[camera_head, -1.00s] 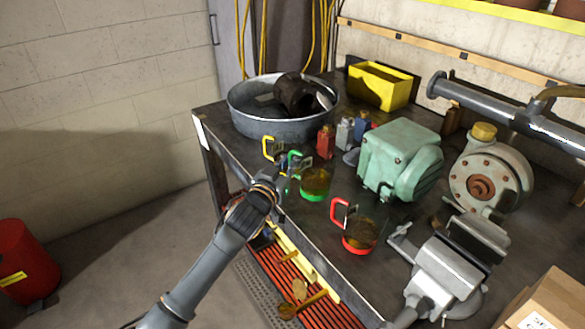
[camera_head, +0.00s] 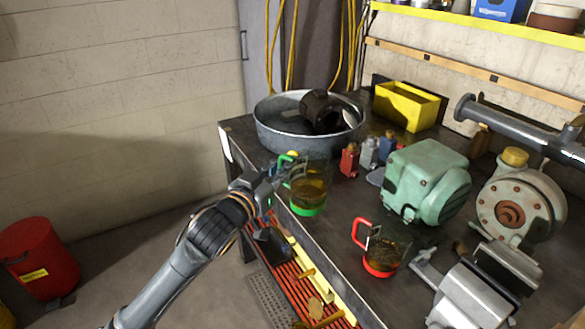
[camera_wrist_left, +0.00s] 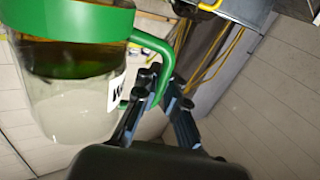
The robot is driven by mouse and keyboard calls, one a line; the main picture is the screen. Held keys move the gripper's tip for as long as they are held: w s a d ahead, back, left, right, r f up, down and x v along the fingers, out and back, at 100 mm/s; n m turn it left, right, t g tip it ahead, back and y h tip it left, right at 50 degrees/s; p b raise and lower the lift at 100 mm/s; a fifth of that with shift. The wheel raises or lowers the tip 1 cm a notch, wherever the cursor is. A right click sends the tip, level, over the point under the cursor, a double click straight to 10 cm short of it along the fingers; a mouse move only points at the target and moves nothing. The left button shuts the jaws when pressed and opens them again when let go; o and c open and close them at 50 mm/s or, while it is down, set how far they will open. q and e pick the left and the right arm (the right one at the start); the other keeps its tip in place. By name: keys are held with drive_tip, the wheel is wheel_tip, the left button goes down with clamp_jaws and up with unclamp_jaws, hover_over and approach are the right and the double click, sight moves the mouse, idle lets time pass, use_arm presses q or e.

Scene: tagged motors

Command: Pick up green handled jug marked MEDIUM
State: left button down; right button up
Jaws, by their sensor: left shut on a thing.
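The green handled jug (camera_head: 308,190) is clear, with amber liquid inside and a green base, near the front edge of the workbench. My left gripper (camera_head: 272,178) is shut on its handle from the left. The left wrist view shows the jug (camera_wrist_left: 60,100) large, with its green handle (camera_wrist_left: 158,48) between the gripper fingers (camera_wrist_left: 162,92). A white label is turned mostly away, so its word cannot be read in full. The jug looks upright and raised off the bench. My right gripper is not in view.
A red handled jug (camera_head: 382,253) stands to the right. A metal basin (camera_head: 272,135), small bottles and a green motor (camera_head: 428,180) stand behind.

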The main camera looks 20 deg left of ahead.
use_arm(q)
drive_tip(key=shift+s+a+r, duration=0.25)
drive_tip(key=shift+s, duration=0.25)
drive_tip(key=shift+s+a+r, duration=0.2)
drive_tip(key=shift+s+r, duration=0.05)
drive_tip(key=shift+s, duration=0.2)
drive_tip(key=shift+s+a+r, duration=0.25)
drive_tip(key=shift+s, duration=0.25)
